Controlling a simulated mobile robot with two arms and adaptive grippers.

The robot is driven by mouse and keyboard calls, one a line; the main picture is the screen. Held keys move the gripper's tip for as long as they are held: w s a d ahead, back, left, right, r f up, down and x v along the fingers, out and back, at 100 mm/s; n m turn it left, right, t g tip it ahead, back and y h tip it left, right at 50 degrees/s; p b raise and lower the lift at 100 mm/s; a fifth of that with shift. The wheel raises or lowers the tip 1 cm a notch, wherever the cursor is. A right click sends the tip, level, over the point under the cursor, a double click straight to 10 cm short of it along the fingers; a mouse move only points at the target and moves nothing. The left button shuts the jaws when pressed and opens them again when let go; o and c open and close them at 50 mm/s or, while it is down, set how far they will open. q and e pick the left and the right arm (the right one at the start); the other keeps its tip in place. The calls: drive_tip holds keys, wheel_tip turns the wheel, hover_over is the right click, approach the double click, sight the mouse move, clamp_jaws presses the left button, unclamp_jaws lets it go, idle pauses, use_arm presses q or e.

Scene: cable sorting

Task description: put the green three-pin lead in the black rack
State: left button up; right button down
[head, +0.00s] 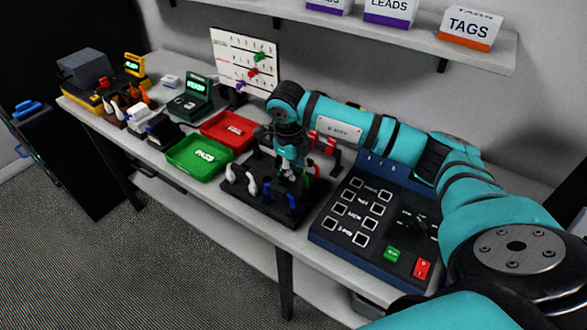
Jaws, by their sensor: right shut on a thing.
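The black rack (262,211) lies on the bench near the middle of the head view. White and blue pieces stand in its front part. My right gripper (290,176) points down over the rack's back right part and is shut. A small green piece, seemingly the green three-pin lead (308,178), shows right beside its fingertips, mostly hidden by the gripper. I cannot tell whether the lead touches the rack. My left gripper is not in view.
A green tray (180,173) marked PASS and a red tray (219,137) sit left of the rack. A blue test panel (330,230) with buttons stands close on its right. A white board (222,45) with coloured connectors stands behind. A shelf (400,36) hangs above.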

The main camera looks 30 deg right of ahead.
drive_tip(key=shift+f+b, duration=0.5)
drive_tip(key=shift+b, duration=0.1)
idle(0.7)
idle(0.3)
drive_tip(key=c, duration=0.7)
unclamp_jaws()
drive_tip(key=shift+r, duration=0.15)
drive_tip(key=shift+r+p, duration=2.5)
drive_tip(key=shift+r, duration=1.45)
